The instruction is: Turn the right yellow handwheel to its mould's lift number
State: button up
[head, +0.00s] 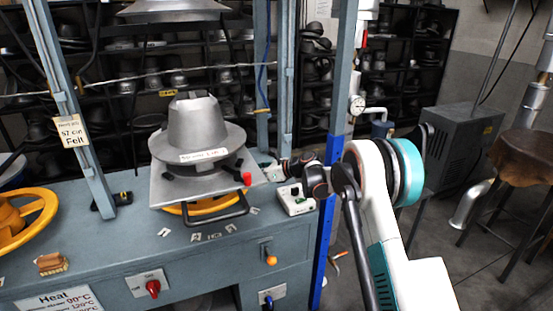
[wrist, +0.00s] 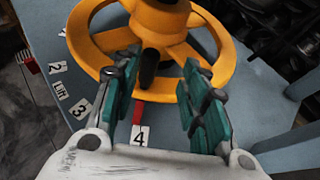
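The right yellow handwheel (head: 180,208) is mostly hidden under a grey hat mould (head: 205,120) and its plate in the head view. The mould carries a white label (head: 204,156), too small to read surely. In the wrist view the yellow wheel (wrist: 228,62) fills the top, with its hub and a dark upright piece in the middle. My gripper (wrist: 160,72) is open, its teal-padded fingers apart over the near rim. A red marker (wrist: 137,112) between them points to the card 4 (wrist: 140,137). Cards 3 (wrist: 79,108), Lift (wrist: 60,91) and 2 (wrist: 57,68) lie left.
Another yellow handwheel (head: 42,212) is at the far left of the blue bench (head: 105,240). A brush (head: 50,264), a red knob (head: 152,288) and a small white switch box (head: 295,201) are there too. Blue posts (head: 327,225) stand close to my arm.

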jog(key=s+d+r+n+h, duration=0.1)
jog(key=s+d+r+n, duration=0.2)
jog(key=s+r, duration=0.3)
jog(key=s+d+r+n+h+p, duration=0.1)
jog(key=s+d+r+n+h, duration=0.1)
jog(key=s+r, duration=0.5)
jog(key=shift+s+d+r+n, duration=0.2)
jog(key=shift+s+d+n, duration=0.3)
jog(key=shift+d, duration=0.8)
